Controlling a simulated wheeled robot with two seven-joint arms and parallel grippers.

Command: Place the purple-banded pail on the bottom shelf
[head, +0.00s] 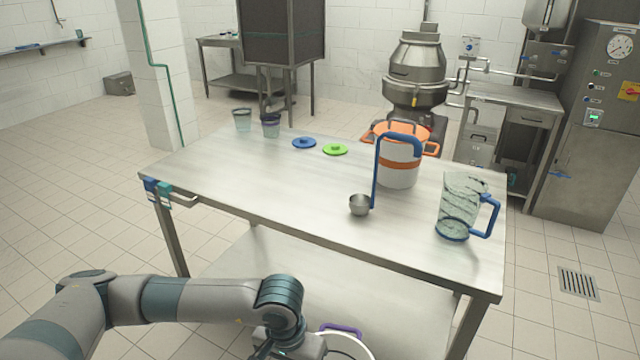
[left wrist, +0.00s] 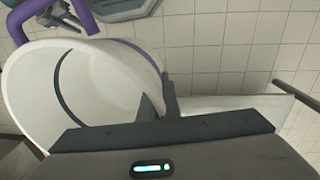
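The purple-banded pail (head: 350,344) is white with a purple handle (head: 341,328). It shows at the bottom edge of the head view, mostly cut off, in front of the table. In the left wrist view the white pail (left wrist: 105,90) fills the left side, its open mouth facing the camera. My left gripper (left wrist: 158,100) has one finger inside the rim and one outside, close together, with the pail's wall between them. The bottom shelf (head: 255,262) is the pale board under the steel table, and its visible part is bare.
The steel table top (head: 270,190) stands above the shelf. It holds an orange-banded pail (head: 398,172), a ladle (head: 360,204), a clear jug (head: 457,210), two lids and two cups. A table leg (head: 468,325) stands at the right front.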

